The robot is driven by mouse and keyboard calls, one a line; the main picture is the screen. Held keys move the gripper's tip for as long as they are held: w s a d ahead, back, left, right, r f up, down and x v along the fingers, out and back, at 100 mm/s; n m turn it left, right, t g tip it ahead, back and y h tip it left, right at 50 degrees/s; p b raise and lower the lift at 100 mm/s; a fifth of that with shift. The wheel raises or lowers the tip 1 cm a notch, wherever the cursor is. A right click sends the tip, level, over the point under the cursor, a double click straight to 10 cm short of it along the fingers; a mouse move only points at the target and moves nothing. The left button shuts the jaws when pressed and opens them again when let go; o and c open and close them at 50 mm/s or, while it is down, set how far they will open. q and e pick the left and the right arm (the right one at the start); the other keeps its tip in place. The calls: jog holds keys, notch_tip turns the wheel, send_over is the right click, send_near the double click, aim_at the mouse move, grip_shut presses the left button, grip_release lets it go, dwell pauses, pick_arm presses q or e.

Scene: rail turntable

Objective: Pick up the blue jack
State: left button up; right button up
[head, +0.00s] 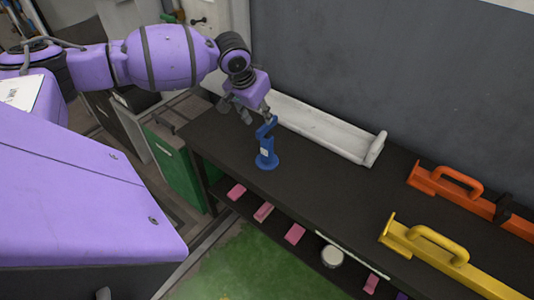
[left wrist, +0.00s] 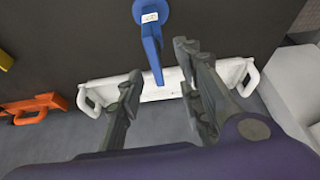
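The blue jack (head: 267,158) stands upright on the dark workbench (head: 222,142), on its round base with a small white label. My left gripper (head: 257,113) is just above and behind the jack's top, pointing down. In the left wrist view the jack (left wrist: 152,40) reaches toward the space between the two fingers of my left gripper (left wrist: 159,60). The fingers are spread wide, with visible gaps beside the jack's tip, and hold nothing. Whether a finger touches the jack cannot be told. My right gripper is not in view.
A white tool with an end handle (head: 325,132) lies behind the jack along the wall. An orange tool (head: 450,187) and a yellow tool (head: 450,262) lie to the right. Pink blocks (head: 294,233) and a white round item (head: 331,256) sit on the lower shelf.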

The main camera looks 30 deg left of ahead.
aim_at(267, 126)
pick_arm(q)
jog(key=x, duration=0.7)
jog(key=shift+d, duration=0.4)
grip_shut()
jog(key=shift+w+r, duration=0.1)
